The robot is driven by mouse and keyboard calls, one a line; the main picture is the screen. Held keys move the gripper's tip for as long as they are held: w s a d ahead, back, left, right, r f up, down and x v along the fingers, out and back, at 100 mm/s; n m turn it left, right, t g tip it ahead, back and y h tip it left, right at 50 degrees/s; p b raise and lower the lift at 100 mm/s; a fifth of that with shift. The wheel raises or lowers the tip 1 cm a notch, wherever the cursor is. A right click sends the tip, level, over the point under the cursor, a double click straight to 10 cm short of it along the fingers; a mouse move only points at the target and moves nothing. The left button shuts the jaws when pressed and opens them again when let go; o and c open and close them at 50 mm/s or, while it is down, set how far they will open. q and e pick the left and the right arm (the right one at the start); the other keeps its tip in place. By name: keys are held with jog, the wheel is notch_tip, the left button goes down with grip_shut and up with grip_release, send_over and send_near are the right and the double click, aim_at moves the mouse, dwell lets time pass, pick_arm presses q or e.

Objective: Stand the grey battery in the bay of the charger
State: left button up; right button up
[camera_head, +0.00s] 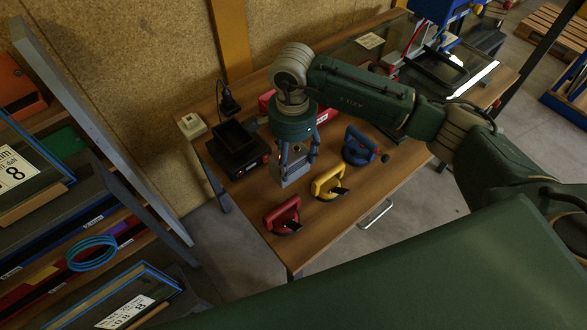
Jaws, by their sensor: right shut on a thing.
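My right gripper (297,158) reaches in from the right and points down over the wooden table. It is shut on the grey battery (287,177), a pale grey block held between its fingers. The black charger (239,165) stands on the table just left of the battery, with its open bay on top. The battery is apart from the charger, to its right. The gripper hides part of the battery, and I cannot tell how far its lower end is above the table. My left gripper is not in view.
Red (283,216), yellow (327,183) and blue (359,147) suction lifters lie on the table (345,222) at front and right. A red box (327,114) is behind the gripper. A white socket box (191,125) is at back left. A tilted rack (100,130) stands left.

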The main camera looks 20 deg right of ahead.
aim_at(293, 175)
notch_tip(293, 175, down, 3)
jog(key=shift+w+a+r, duration=0.1)
notch_tip(293, 175, down, 4)
jog(key=shift+f+p, duration=0.1)
jog(key=shift+p, duration=0.7)
jog(key=shift+f, duration=0.15)
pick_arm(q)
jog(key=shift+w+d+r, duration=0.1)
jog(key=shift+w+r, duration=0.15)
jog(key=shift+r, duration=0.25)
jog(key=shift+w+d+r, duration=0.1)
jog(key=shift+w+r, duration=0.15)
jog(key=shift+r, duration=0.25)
pick_arm(e)
jog(key=shift+f, duration=0.15)
jog(key=o, duration=1.6)
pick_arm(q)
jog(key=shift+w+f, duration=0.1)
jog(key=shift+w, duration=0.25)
pick_arm(e)
jog(key=shift+o, duration=0.8)
